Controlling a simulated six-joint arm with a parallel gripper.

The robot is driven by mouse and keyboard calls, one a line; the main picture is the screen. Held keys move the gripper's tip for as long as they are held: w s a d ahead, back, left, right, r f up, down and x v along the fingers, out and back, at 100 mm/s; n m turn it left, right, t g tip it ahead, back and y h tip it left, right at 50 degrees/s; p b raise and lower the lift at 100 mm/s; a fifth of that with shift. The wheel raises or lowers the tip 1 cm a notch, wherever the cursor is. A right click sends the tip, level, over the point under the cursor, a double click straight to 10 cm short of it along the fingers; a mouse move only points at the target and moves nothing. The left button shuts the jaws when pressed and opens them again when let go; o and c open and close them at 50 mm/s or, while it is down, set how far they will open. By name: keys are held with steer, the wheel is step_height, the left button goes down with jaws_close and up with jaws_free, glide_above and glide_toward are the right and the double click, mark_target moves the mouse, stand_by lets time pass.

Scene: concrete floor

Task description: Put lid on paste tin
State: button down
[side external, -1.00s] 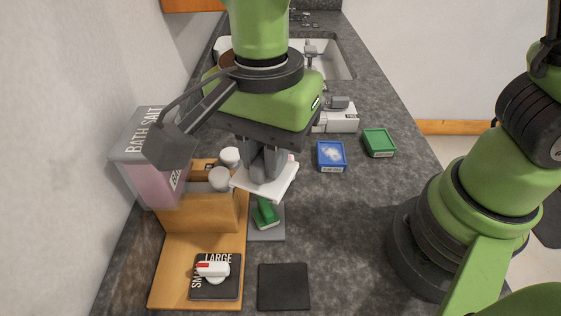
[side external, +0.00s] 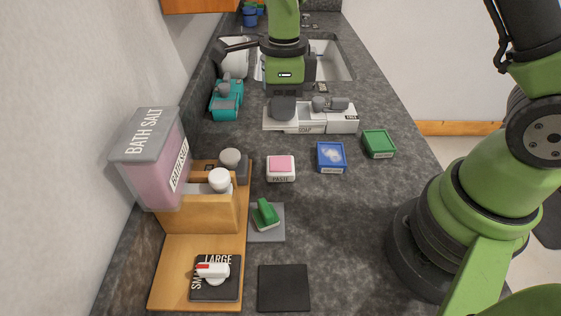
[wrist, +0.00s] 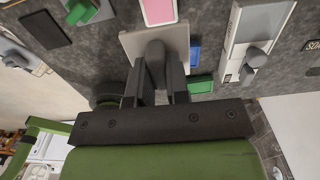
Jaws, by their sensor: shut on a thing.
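The paste tin (side external: 281,168), a small white tin labelled PASTE with a pink top surface, sits uncovered on the grey counter. Its pink face also shows at the top of the wrist view (wrist: 159,10). In the wrist view my gripper (wrist: 155,64) is shut on the grey grip of a pale square lid (wrist: 133,42). The lid is held off the counter and overlaps the view just below the tin. In the side view my gripper (side external: 285,88) is toward the sink, behind and apart from the tin.
A blue tin (side external: 331,157) and a green tin (side external: 379,143) stand right of the paste tin. A white soap box (side external: 305,124) lies behind it. A green-handled item on a grey plate (side external: 265,216) and a wooden stand (side external: 198,214) are nearer the camera. The bath salt box (side external: 152,155) is left.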

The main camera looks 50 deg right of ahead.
mark_target(283, 163)
step_height(283, 163, down, 10)
steer(key=shift+f, duration=0.25)
steer(key=shift+f, duration=0.25)
steer(key=c, duration=1.1)
jaws_free()
